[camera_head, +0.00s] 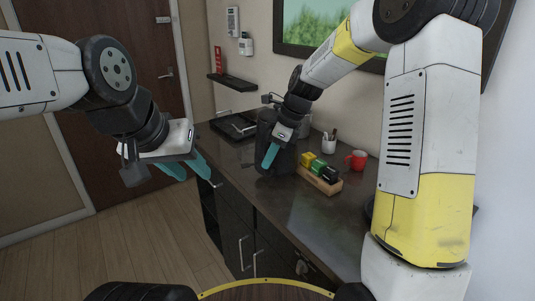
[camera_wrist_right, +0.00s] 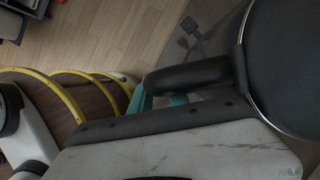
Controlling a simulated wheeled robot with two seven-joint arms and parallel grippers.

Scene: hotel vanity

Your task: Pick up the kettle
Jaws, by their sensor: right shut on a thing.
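The dark kettle (camera_head: 285,160) is on the left part of the counter in the head view, partly hidden behind my right gripper (camera_head: 270,155). In the right wrist view the kettle's round dark body (camera_wrist_right: 290,70) fills the upper right, and its black handle (camera_wrist_right: 190,75) sticks out to the left. My right gripper's teal fingers (camera_wrist_right: 160,101) are shut on the handle. I cannot tell whether the kettle's base touches the counter. My left gripper (camera_head: 187,168) is empty, with its teal fingers apart, in the air left of the counter.
A wooden holder (camera_head: 321,181) with small packets stands right of the kettle on the counter (camera_head: 310,215). A red mug (camera_head: 357,160) and a white cup with utensils (camera_head: 329,144) are behind it. A black tray (camera_head: 233,126) lies at the far left. The front counter is clear.

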